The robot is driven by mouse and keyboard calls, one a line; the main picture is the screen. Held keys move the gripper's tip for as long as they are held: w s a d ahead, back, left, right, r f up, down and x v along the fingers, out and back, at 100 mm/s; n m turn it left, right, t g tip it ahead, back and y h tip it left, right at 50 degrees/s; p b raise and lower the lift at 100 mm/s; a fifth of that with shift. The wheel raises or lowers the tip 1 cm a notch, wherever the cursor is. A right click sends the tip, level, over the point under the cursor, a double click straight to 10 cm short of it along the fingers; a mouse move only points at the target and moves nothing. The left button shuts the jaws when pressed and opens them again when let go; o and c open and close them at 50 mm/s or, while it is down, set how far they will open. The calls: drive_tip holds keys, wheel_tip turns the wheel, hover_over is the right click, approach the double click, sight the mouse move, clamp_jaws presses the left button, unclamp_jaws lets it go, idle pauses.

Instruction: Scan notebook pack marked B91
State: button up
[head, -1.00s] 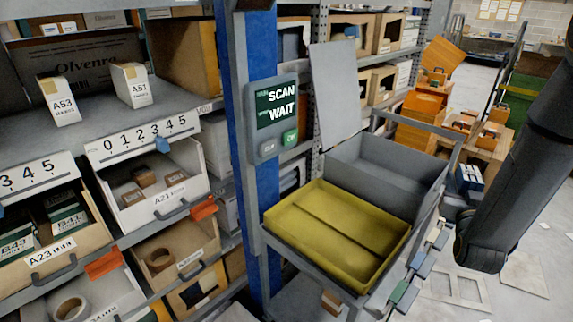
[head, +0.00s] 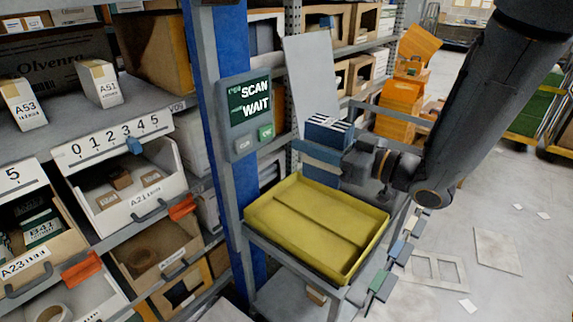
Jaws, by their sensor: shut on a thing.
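My gripper (head: 343,160) reaches in from the right and is shut on a dark blue pack (head: 328,131) with white bands across its top. It is held above the back of the yellow tray, to the right of the scan panel. No B91 mark can be read on the pack, and my gripper hides part of its lower side. The scan panel (head: 248,113) on the blue post reads "SCAN" and "WAIT" and has a grey and a green button below. The pack is apart from the panel.
An empty yellow tray (head: 361,250) sits on a grey cart below my gripper. An upright grey panel (head: 308,80) stands behind the pack. Shelves on the left hold a bin marked A21 (head: 160,190) and boxes marked A53 and A51.

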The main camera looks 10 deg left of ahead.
drive_tip(key=s+a+r+n+g+y, duration=0.1)
drive_tip(key=s+a+n+g, duration=0.2)
drive_tip(key=s, duration=0.4)
drive_tip(key=s+r+n+g, duration=0.1)
drive_tip(key=s+n+g, duration=0.1)
drive_tip(key=s+g, duration=0.45)
drive_tip(key=w+a+r+b, duration=0.1)
drive_tip(key=w+a, duration=0.3)
drive_tip(key=a, duration=0.4)
drive_tip(key=shift+a+t, duration=0.4)
drive_tip(key=shift+t, duration=0.05)
drive_tip(key=shift+r, duration=0.1)
